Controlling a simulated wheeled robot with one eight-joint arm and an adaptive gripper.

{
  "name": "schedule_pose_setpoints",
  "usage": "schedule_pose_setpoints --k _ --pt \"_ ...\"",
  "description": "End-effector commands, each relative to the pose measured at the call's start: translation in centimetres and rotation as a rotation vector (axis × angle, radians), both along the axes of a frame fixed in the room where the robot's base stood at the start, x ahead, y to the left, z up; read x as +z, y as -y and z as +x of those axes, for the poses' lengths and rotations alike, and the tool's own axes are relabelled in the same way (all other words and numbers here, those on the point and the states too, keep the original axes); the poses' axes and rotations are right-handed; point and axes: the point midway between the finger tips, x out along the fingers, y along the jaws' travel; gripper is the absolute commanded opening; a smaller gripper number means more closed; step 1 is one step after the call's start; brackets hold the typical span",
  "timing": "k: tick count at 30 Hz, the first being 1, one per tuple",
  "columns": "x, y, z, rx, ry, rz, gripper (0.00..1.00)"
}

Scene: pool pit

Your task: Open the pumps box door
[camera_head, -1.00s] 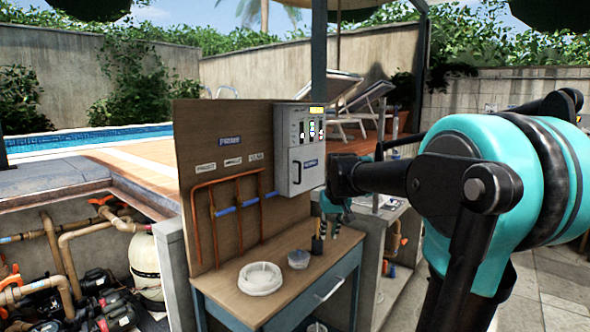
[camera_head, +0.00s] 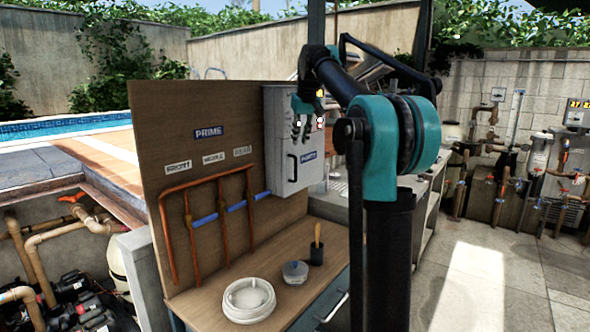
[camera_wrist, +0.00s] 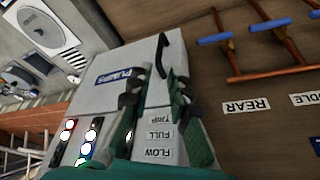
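The pumps box (camera_head: 279,118) is a light grey box on the upright wooden board. Its lower door (camera_head: 307,178) looks shut and has a blue label and a dark bar handle (camera_head: 291,167). In the wrist view the door (camera_wrist: 112,95), its label (camera_wrist: 118,77) and the handle (camera_wrist: 161,54) show. My gripper (camera_head: 303,130) hangs in front of the upper part of the box, fingers down, hiding much of the switch panel. In the wrist view my gripper (camera_wrist: 160,84) is open and empty. Its fingers point toward the handle, which lies beyond the tips; contact cannot be told.
Copper pipes (camera_head: 208,205) with blue valve handles run across the board beside the box. Paved floor (camera_head: 500,290) is open at right.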

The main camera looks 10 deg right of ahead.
Motion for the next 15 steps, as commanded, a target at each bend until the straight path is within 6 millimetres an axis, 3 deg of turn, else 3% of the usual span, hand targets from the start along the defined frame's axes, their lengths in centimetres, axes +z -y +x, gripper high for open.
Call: schedule_pose_setpoints --k 15 --pt "-9.5 -0.7 3.9 0.001 0.0 0.0 0.19"
